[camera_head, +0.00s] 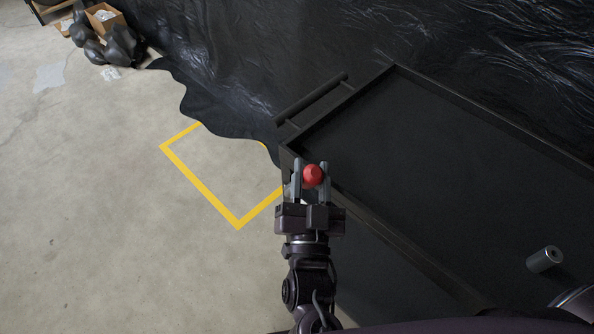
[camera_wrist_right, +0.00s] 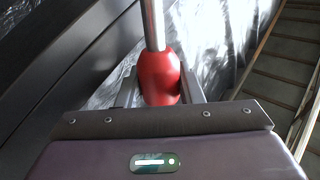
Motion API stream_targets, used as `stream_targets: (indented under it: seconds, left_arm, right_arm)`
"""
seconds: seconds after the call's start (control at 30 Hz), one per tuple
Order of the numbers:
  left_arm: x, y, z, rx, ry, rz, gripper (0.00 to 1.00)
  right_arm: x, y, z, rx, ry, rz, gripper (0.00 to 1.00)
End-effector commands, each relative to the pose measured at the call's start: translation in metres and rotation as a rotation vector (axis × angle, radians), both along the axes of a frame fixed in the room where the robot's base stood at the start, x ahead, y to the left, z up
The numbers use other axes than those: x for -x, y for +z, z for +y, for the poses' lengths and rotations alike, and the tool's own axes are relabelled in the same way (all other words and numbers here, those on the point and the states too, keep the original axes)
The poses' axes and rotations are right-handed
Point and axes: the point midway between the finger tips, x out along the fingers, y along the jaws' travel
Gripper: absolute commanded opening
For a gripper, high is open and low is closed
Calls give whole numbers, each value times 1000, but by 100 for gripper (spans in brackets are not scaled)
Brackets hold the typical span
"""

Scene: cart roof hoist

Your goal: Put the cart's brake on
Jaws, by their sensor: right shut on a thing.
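The cart (camera_head: 430,150) is a dark, flat tray with a raised rim and a push handle (camera_head: 312,98) at its far left end. A red knob (camera_head: 313,175), which looks like the brake lever's grip, sits at the cart's near left corner. My right gripper (camera_head: 312,172) is shut on the red knob, one finger on each side. In the right wrist view the red knob (camera_wrist_right: 159,78) sits between the fingers on a bright metal rod (camera_wrist_right: 152,25). The rod's other end is out of view. My left gripper is not in view.
A metal cylinder (camera_head: 545,259) stands on the cart's tray at the right. A yellow floor outline (camera_head: 205,185) lies left of the cart. Black sheeting (camera_head: 250,60) covers the area behind. Boxes and dark bags (camera_head: 105,35) lie far left. The grey floor at left is clear.

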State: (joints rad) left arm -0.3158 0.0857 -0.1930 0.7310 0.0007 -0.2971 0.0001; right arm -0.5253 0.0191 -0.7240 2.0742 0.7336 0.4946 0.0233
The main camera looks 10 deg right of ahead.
Motion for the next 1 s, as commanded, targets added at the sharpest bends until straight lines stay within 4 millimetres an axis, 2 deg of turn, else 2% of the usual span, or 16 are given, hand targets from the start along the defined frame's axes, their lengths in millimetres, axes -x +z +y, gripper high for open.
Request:
stream_targets:
  seconds: [0.03,0.13,0.47,0.5,0.6,0.63,0.87,1.0]
  left_arm:
    - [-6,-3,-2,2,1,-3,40]
    - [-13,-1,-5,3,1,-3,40]
    - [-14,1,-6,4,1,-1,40]
    - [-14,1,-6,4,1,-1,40]
    - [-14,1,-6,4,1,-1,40]
    - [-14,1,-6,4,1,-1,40]
    - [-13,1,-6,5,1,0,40]
    - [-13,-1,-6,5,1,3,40]
  right_arm:
    - [2,-6,-1,-7,0,-8,0]
    - [5,-5,-3,-20,1,-27,0]
    - [5,-4,-3,-23,3,-30,0]
    - [5,-4,-3,-23,2,-29,39]
    - [5,-4,-3,-23,2,-30,52]
    - [5,-3,-3,-23,2,-30,54]
    - [5,-3,-3,-23,1,-31,54]
    - [14,-8,-1,-22,2,-29,54]
